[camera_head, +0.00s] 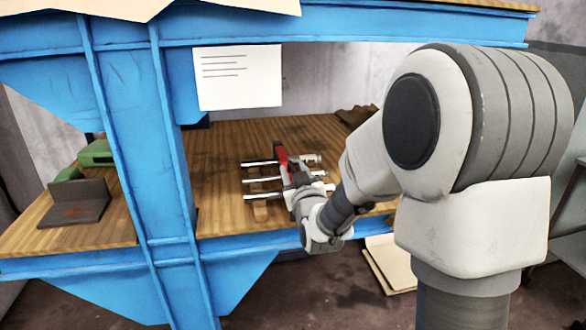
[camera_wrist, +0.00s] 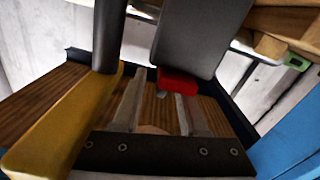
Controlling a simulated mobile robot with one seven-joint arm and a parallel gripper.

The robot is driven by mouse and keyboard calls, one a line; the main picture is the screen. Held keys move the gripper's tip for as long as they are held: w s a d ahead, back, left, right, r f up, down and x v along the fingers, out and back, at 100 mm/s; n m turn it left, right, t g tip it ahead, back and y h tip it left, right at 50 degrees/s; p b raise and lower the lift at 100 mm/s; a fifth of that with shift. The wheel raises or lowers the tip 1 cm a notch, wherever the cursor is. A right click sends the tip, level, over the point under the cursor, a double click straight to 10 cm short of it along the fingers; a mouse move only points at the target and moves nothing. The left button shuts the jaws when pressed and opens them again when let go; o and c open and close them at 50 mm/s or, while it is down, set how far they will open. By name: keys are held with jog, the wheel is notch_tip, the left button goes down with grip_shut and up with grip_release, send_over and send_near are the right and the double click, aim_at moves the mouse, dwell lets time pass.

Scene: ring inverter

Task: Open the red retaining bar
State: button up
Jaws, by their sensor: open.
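The red retaining bar (camera_head: 281,156) stands out at the back of a fixture with several pale metal rods (camera_head: 262,180) on the wooden bench. My gripper (camera_head: 297,178) is over the fixture, close to the bar. In the wrist view my gripper (camera_wrist: 142,70) has its two grey fingers apart, with nothing held between them. The right finger overlaps the red piece in the picture; I cannot tell whether they touch.
The wooden bench top (camera_head: 225,145) is clear around the fixture's left side. A blue steel post (camera_head: 165,150) stands left of it, and a dark angle plate (camera_head: 75,203) lies beyond the post. A white paper sheet (camera_head: 238,77) hangs above the bench.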

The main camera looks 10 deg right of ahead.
grip_shut()
dwell(1.4)
